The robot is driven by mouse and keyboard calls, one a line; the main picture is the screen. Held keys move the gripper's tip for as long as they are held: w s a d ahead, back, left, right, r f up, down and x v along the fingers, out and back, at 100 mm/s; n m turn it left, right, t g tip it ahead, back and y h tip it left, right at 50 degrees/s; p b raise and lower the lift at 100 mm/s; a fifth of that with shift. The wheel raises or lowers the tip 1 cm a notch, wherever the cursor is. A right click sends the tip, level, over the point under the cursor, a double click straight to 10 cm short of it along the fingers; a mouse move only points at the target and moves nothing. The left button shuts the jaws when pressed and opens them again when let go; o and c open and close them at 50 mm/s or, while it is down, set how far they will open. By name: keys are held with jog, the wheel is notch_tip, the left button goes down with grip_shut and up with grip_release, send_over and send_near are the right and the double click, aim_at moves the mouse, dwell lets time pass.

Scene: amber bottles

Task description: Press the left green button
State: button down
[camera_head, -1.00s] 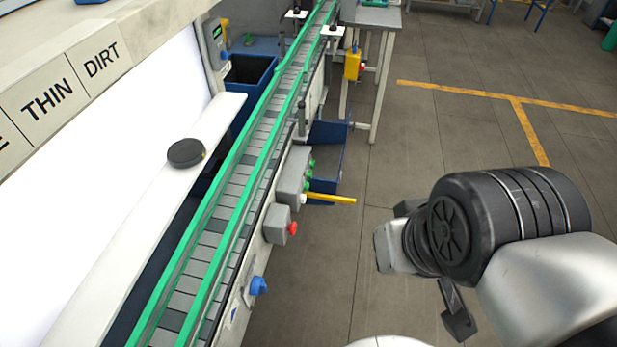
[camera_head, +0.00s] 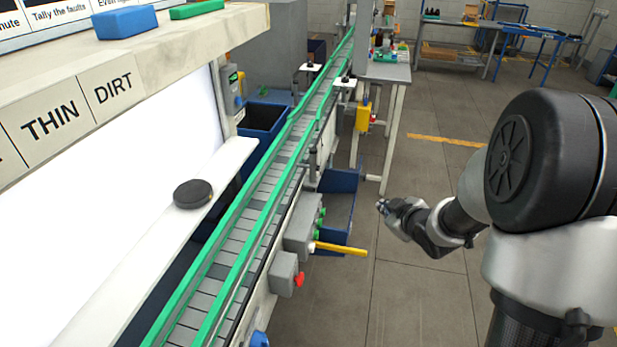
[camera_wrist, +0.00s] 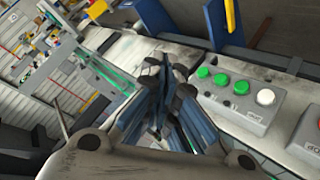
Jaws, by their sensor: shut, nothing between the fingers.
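The grey control box (camera_head: 300,228) sits on the conveyor's side, with small green buttons (camera_head: 320,223) facing right. In the wrist view the same box (camera_wrist: 228,105) shows a row of green buttons. In the wrist view my gripper's fingers (camera_wrist: 168,80) are shut and empty, left of the buttons.
A yellow bar (camera_head: 341,249) sticks out beside the box. A grey box with a red button (camera_head: 299,279) is nearer. The green-railed conveyor (camera_head: 262,218) runs along the left. A blue bin (camera_head: 338,180) is behind. The floor (camera_head: 400,300) is clear.

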aim_at(316, 235)
jog(key=a+f+n+t+y+b, duration=0.1)
jog(key=a+f+y, duration=0.1)
jog(key=f, duration=0.5)
jog(key=a+f+n+y, duration=0.1)
jog(key=a+f+y, duration=0.1)
jog(key=f+y, duration=0.2)
notch_tip(316, 235, down, 3)
jog(key=shift+s+a+f+n+t+b, duration=0.15)
jog(key=shift+n+t+b, duration=0.2)
jog(key=shift+n+t, duration=0.05)
jog(key=w+a, duration=0.2)
jog(key=a, duration=0.6)
jog(key=shift+w+a, duration=0.2)
jog(key=shift+w, duration=0.2)
dwell(0.4)
jog(key=shift+w+a, duration=0.1)
jog(key=shift+a, duration=0.3)
